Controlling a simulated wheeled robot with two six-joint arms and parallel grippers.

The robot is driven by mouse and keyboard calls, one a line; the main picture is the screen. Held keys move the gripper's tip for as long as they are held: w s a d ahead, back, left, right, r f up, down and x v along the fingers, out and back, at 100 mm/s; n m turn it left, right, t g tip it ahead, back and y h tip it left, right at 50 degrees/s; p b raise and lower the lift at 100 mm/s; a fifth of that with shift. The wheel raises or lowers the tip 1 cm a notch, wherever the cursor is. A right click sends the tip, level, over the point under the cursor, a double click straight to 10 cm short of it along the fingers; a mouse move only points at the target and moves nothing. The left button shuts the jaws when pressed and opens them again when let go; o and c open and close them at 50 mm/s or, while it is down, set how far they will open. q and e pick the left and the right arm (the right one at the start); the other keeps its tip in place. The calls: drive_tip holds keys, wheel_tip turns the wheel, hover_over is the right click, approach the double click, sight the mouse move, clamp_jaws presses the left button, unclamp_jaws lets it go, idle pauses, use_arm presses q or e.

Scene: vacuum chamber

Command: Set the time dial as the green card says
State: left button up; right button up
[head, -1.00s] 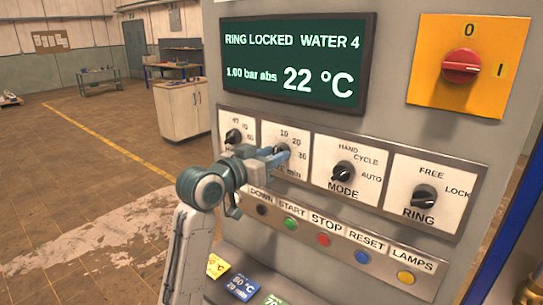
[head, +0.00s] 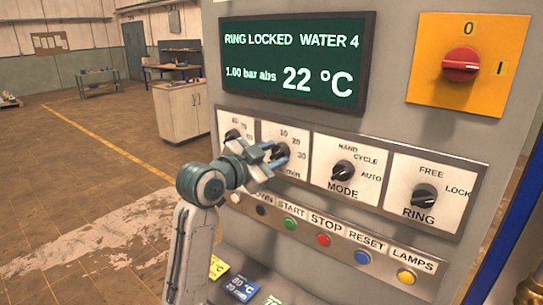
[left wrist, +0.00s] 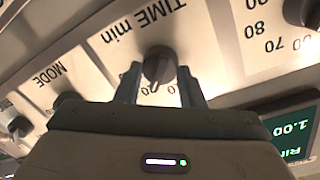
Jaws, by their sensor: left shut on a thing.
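The time dial (head: 281,152) is a black knob on a white plate with a scale showing 10, 20 and 30. My left gripper (head: 277,154) is shut on its knob, one finger on each side. The knob (left wrist: 158,64) also shows between the fingers in the left wrist view, under the label TIME min. Its pointer faces the scale side, near the 20, but I cannot read it exactly. The green card (head: 270,299) is at the bottom edge of the head view, mostly cut off, its text not readable. My right gripper is not identifiable.
Another dial (head: 233,136) is close on the left. The MODE knob (head: 343,171) and RING knob (head: 424,196) are on the right. A row of coloured buttons (head: 323,240) runs below. A blue card (head: 238,287) reads 80 °C, 20 min. The display (head: 297,62) reads RING LOCKED, 22 °C.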

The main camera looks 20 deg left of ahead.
idle(0.4)
use_arm(q)
drive_tip(key=o, duration=1)
drive_tip(key=shift+b+v, duration=1.95)
drive_tip(key=shift+v, duration=3.5)
